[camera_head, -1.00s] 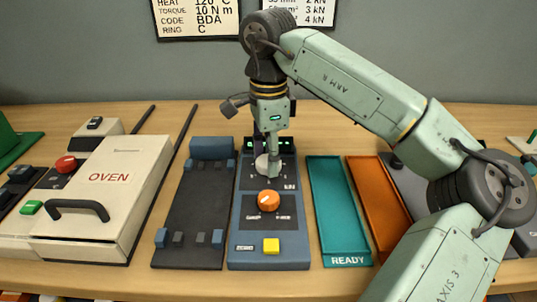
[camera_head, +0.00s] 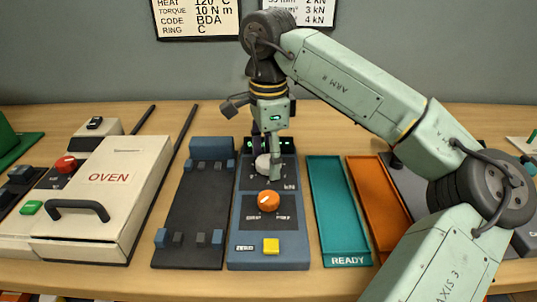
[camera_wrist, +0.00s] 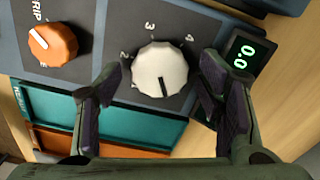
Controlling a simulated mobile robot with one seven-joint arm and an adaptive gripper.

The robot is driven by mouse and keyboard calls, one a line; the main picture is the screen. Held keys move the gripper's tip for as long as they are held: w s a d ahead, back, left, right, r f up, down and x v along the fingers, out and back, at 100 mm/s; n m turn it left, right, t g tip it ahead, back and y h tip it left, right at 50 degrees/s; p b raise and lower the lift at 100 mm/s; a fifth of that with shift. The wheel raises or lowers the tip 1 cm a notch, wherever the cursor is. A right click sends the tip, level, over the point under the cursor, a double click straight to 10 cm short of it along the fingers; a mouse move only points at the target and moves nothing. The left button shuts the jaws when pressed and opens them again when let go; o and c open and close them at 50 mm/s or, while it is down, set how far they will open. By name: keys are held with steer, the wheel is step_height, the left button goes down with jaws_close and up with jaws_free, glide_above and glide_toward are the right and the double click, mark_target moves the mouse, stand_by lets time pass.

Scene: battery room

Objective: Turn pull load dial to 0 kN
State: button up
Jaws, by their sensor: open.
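The white pull load dial (camera_wrist: 160,72) sits on the blue panel with numerals 2, 3 and 4 around it. Its dark pointer line faces the bottom of the wrist view, away from those numerals; the mark it faces is not readable. In the head view the dial (camera_head: 263,163) is partly covered by my gripper (camera_head: 266,160). My gripper (camera_wrist: 163,88) is open, with one finger on each side of the dial and visible gaps between. A green display (camera_wrist: 240,54) beside the dial reads 0.0.
An orange selector knob (camera_head: 268,201) and a yellow button (camera_head: 271,246) are on the same panel, nearer the front. A dark fixture (camera_head: 188,215) lies to the left. A teal READY tray (camera_head: 338,210) and an orange tray (camera_head: 375,205) lie to the right.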

mark_target(268, 161)
steer(key=shift+r, duration=0.1)
step_height(268, 161, up, 12)
stand_by(0.4)
